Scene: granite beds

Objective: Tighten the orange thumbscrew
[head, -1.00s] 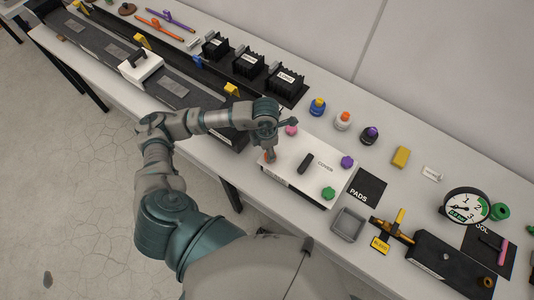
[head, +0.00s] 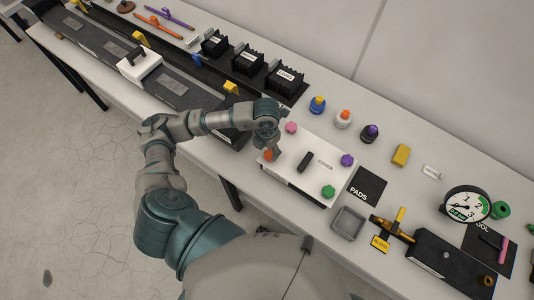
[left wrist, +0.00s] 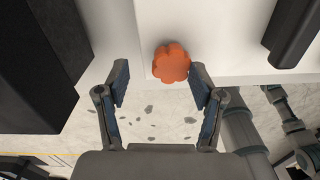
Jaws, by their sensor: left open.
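The orange thumbscrew (head: 267,155) sits at the near left corner of the white cover plate (head: 290,181). My left gripper (head: 277,148) is just beside and above it, pointing down. In the left wrist view the jaws (left wrist: 159,77) are open and empty. The lobed orange thumbscrew (left wrist: 171,62) lies ahead of the fingertips, nearer the right-hand finger; I cannot tell whether that finger touches it. My right gripper is out of view.
The cover also carries a pink thumbscrew (head: 291,127), a purple one (head: 347,160), a green one (head: 328,192) and a black handle (head: 305,162). A grey tray (head: 348,224) and the black pads mat (head: 367,187) lie to the right. A dark rail fixture stands left.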

